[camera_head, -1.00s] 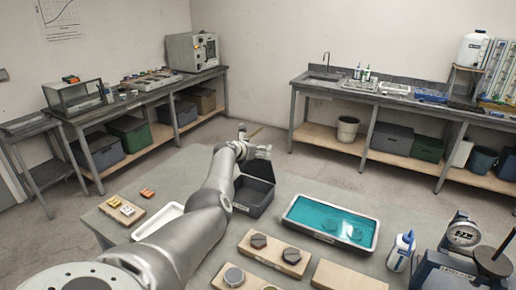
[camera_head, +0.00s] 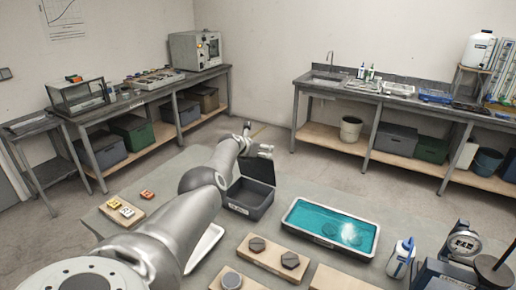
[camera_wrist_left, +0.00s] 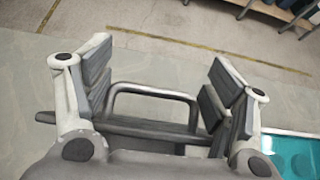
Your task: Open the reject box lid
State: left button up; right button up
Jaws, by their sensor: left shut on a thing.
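The reject box (camera_head: 247,201) is a dark grey box with a pale label on its front, on the grey table. Its dark lid (camera_head: 262,166) stands raised at the back, and the box's inside shows partly. My left gripper (camera_head: 257,150) is at the lid's upper edge. In the left wrist view my left gripper (camera_wrist_left: 162,95) has its two fingers on either side of a grey bar handle (camera_wrist_left: 155,92) and is shut on it. The lid's edge shows below the handle. My right gripper is not in view.
A tray of teal liquid (camera_head: 285,217) stands right of the box. A white tray (camera_head: 207,246) lies partly behind my left arm. Wooden blocks with dark hexagonal pieces (camera_head: 268,262) are in front. A white bottle (camera_head: 401,258) stands at the right.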

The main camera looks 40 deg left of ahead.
pick_arm(q)
jog(key=shift+s+d+f, duration=0.1)
jog(key=shift+d+f, duration=0.2)
jog(key=shift+f, duration=0.2)
jog(key=shift+d+f, duration=0.25)
jog(key=shift+f, duration=0.25)
jog(key=o, duration=1.2)
jog(key=shift+c, duration=0.2)
jog(key=shift+s+a+r, duration=0.2)
jog(key=shift+s+r, duration=0.05)
jog(key=shift+s, duration=0.25)
jog(key=shift+s+d+r, duration=0.1)
jog(key=shift+s+r, duration=0.35)
jog(key=shift+r, duration=0.25)
jog(key=shift+s+d+r, duration=0.15)
jog(key=shift+s+r, duration=0.8)
jog(key=shift+s, duration=0.05)
jog(key=shift+s+d+r, duration=0.1)
jog(key=shift+s+r, duration=0.85)
jog(key=shift+s, duration=0.05)
jog(key=shift+c, duration=0.2)
